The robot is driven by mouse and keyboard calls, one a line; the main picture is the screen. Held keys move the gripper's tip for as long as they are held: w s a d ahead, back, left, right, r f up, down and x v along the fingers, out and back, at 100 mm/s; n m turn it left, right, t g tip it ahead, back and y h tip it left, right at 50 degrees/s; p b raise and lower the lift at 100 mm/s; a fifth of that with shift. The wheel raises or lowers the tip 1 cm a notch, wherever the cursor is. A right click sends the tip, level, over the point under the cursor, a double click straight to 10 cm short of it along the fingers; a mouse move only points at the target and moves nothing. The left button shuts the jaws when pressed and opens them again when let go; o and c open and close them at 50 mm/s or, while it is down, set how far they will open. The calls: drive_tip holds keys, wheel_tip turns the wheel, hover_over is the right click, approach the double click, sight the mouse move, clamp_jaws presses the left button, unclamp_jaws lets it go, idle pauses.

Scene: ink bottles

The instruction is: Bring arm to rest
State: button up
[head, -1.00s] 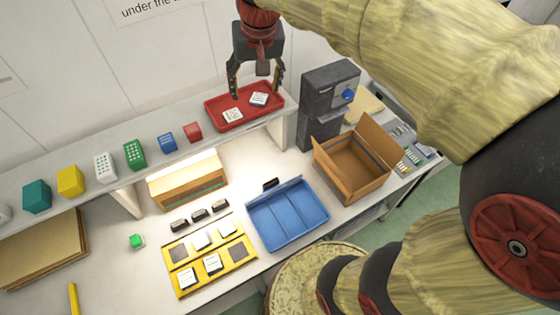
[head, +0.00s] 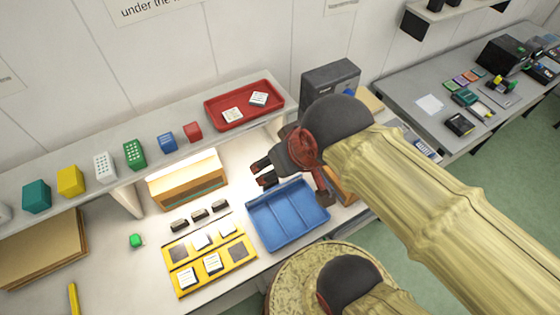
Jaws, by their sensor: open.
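My gripper (head: 262,172) is in the middle of the head view, above the bench between the brown box on the left and the blue tray. My arm reaches in from the right and hides most of the open cardboard box (head: 342,188). A red tray (head: 245,104) on the shelf holds two white square-topped items, one of them at its right (head: 258,98).
A blue tray (head: 288,215) stands empty on the bench. A yellow rack (head: 178,288) holds several white-topped items, with several dark pieces behind it. A shelf (head: 75,222) carries coloured blocks. A grey machine (head: 330,84) stands behind my arm. Another table (head: 405,88) is at right.

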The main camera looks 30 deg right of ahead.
wheel_tip(320, 180, down, 23)
drive_tip(key=b, duration=2.2)
drive_tip(key=shift+r+b, duration=0.2)
drive_tip(key=shift+b, duration=0.15)
drive_tip(key=shift+a, duration=0.1)
